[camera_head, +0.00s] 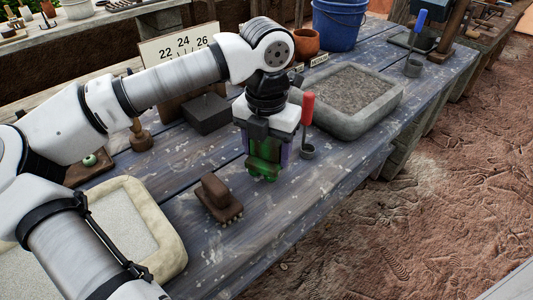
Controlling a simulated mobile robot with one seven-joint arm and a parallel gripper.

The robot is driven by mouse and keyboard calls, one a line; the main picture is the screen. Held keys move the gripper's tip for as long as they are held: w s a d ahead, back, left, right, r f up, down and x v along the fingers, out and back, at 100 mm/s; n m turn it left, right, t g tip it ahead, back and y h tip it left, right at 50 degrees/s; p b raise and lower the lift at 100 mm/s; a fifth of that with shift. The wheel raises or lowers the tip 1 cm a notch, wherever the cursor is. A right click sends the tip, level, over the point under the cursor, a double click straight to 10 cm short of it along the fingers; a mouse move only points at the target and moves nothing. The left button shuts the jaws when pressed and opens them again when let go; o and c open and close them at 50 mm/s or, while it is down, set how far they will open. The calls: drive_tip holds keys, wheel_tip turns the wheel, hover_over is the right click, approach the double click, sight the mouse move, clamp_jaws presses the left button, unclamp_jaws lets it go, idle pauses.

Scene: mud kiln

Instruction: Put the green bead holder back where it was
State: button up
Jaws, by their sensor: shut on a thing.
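The green bead holder (262,168) is in the middle of the head view, low over the blue-grey plank table (285,205). My gripper (266,150) points down and is shut on it, and parts of the gripper hide its upper part. I cannot tell whether the holder's underside touches the table. A brown block with small feet (218,198) stands on the table to the left and in front of the holder.
A red-handled tool (307,108) with a small grey cup stands close right of my gripper. A grey stone tray (350,125) of dark grit lies behind it. A pale sand tray (160,225) is front left, a dark block (206,114) behind. Table right of the brown block is clear.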

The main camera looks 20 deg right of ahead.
drive_tip(key=shift+f, duration=0.9)
drive_tip(key=shift+f, duration=0.1)
drive_tip(key=shift+f+b, duration=0.15)
drive_tip(key=shift+b, duration=0.15)
drive_tip(key=o, duration=1)
drive_tip(key=shift+r, duration=0.25)
wheel_tip(320, 180, up, 12)
drive_tip(key=shift+r+p, duration=0.1)
drive_tip(key=shift+p, duration=0.35)
